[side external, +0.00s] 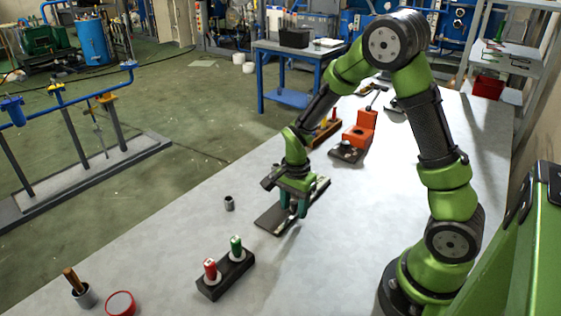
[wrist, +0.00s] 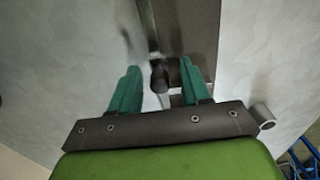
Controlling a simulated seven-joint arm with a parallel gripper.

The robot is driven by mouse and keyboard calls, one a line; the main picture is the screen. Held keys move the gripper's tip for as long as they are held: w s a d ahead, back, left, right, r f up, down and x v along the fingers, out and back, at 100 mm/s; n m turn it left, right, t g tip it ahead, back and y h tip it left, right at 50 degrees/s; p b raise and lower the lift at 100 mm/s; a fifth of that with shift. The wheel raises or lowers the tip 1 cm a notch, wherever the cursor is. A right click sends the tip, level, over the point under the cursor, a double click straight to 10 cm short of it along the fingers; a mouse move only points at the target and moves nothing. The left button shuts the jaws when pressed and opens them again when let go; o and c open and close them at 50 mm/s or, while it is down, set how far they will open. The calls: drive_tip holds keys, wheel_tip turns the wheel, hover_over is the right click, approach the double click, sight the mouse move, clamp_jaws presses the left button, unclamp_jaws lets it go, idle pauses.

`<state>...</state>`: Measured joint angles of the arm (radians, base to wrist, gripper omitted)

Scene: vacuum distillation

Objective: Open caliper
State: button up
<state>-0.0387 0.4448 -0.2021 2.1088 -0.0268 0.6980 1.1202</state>
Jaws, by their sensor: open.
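My gripper (side external: 293,198) is low over the table, above a dark flat plate (side external: 270,220). In the wrist view its two teal fingers (wrist: 161,82) are spread apart. Between them are a dark round knob (wrist: 160,77) and a narrow metallic part, which look like pieces of the caliper. The fingers do not appear closed on them; whether either finger touches them I cannot tell. The dark plate also shows at the top of the wrist view (wrist: 198,28). The gripper hides much of the caliper in the side view, so how far its jaws are apart is unclear.
A small grey cup (side external: 229,203) stands left of the plate. A black holder (side external: 226,277) with red and green items is in front. A red round lid (side external: 120,303) and a grey cup (side external: 84,296) are at front left. An orange device (side external: 360,131) stands behind.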

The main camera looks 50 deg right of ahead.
sight(294, 202)
drive_tip(key=shift+r, duration=3.5)
